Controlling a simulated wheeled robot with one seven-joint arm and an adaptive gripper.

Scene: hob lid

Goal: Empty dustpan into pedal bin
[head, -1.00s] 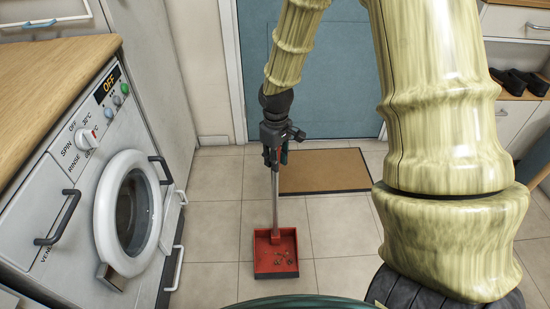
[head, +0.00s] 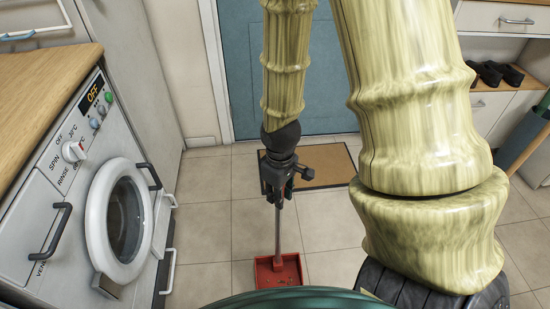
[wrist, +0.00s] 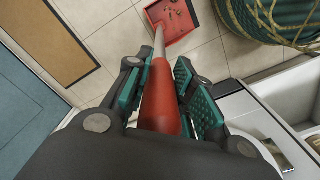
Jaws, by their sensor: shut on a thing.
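The red dustpan (head: 292,270) hangs or rests low over the floor tiles at the bottom middle of the head view; I cannot tell whether it touches the floor. Its long grey pole (head: 278,230) stands nearly upright. My gripper (head: 277,196) is shut on the top of this handle. In the wrist view, the gripper (wrist: 158,78) has the red grip (wrist: 160,105) between its teal pads, and the pan (wrist: 178,32) holds several small brown scraps (wrist: 172,14). I cannot make out a pedal bin in either view.
A white washing machine (head: 75,205) with open-standing handles lies to the left under a wooden worktop (head: 35,75). A brown doormat (head: 325,163) lies before the blue door (head: 240,70). Shoes (head: 497,75) sit on a unit at right. Bare tiles (head: 215,210) lie between.

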